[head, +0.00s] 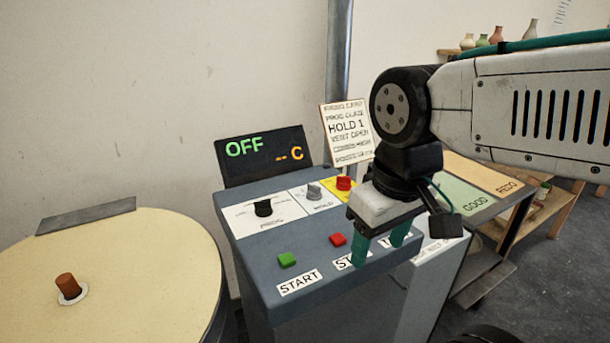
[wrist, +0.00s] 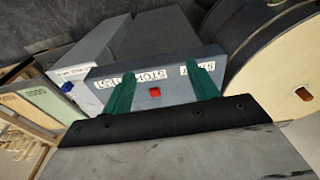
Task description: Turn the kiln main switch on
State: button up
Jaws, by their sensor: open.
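The kiln control box (head: 262,287) is a grey-blue cabinet with a sloped top panel. Its display (head: 262,155) reads OFF and "-- C". A red knob (head: 344,183) on a yellow plate at the panel's upper right looks like the main switch; its label is not readable. My gripper (head: 381,245) is open and empty, with green fingers pointing down over the panel's front right, nearer than the red knob. In the wrist view, my gripper's fingers (wrist: 163,85) stand either side of a red button (wrist: 155,92) by the STOP label; contact cannot be told.
A black PROG knob (head: 263,208) and a grey HOLD knob (head: 314,191) sit left of the red one. A green START button (head: 287,260) is at the front. A card (head: 347,133) stands behind. The round kiln lid (head: 130,270) is at left, a sorting table (head: 470,190) at right.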

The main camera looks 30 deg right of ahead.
jog(key=w+d+r+n, duration=0.1)
jog(key=w+d+n, duration=0.2)
jog(key=w+n, duration=0.55)
jog(key=n+t+h, duration=0.2)
jog(key=n+h, duration=0.1)
jog(key=n, duration=1.5)
send_near(344, 177)
jog(key=f, duration=0.1)
jog(key=x, duration=0.8)
jog(key=shift+w, duration=0.1)
jog(key=shift+c, duration=0.3)
jog(key=c, duration=0.9)
